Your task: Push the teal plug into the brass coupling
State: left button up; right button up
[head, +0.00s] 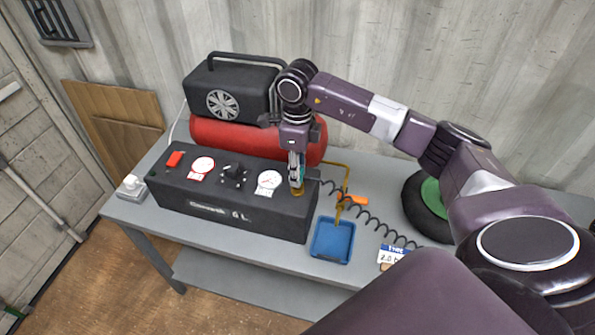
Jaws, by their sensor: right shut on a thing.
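My right gripper (296,168) points down over the right end of the black control box (232,205). It is shut on the teal plug (301,173), of which only a thin teal strip shows between the fingers. The brass coupling (297,191) is on the right part of the box, directly below the fingertips. I cannot tell whether plug and coupling touch or a small gap remains. My left gripper is not in view.
A black coiled hose (371,213) runs right from near the gripper. A red tank (215,135) with a black compressor (228,92) stands behind the box. A blue tray (332,240), an orange item (352,200), a price card (392,254) and a tyre (414,212) are right on the grey table (215,244).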

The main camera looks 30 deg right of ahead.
dwell(0.6)
jog(key=shift+f+b, duration=0.65)
jog(key=shift+b, duration=0.05)
jog(key=o, duration=1.1)
jog(key=shift+o, duration=0.2)
jog(key=shift+r, duration=0.15)
notch_tip(320, 180, up, 12)
